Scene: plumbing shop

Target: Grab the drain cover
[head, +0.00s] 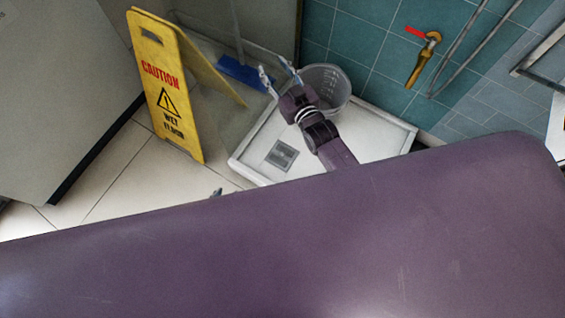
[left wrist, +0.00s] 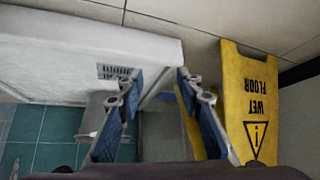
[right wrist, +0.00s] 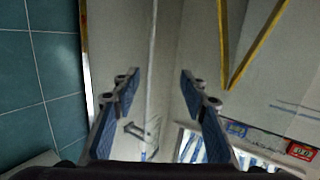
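The drain cover (head: 282,155) is a small grey square set in the floor of the white shower tray (head: 250,135). It also shows as a dark slotted grate in the left wrist view (left wrist: 116,72), beyond the left finger. My right gripper (head: 279,76) is open and empty, above the back part of the tray, farther back than the cover. Its spread fingers show in the right wrist view (right wrist: 158,76) with no drain cover between them. My left gripper (left wrist: 158,82) is open and empty. In the head view only a small tip of it shows; the rest is hidden behind my purple body.
A yellow wet-floor sign (head: 176,95) stands left of the tray. A grey bucket (head: 330,85) is at the tray's back, next to my right gripper. A blue broom (head: 243,72) leans behind. A brass tap (head: 420,62) is on the tiled wall. Tiled floor is clear in front of the sign.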

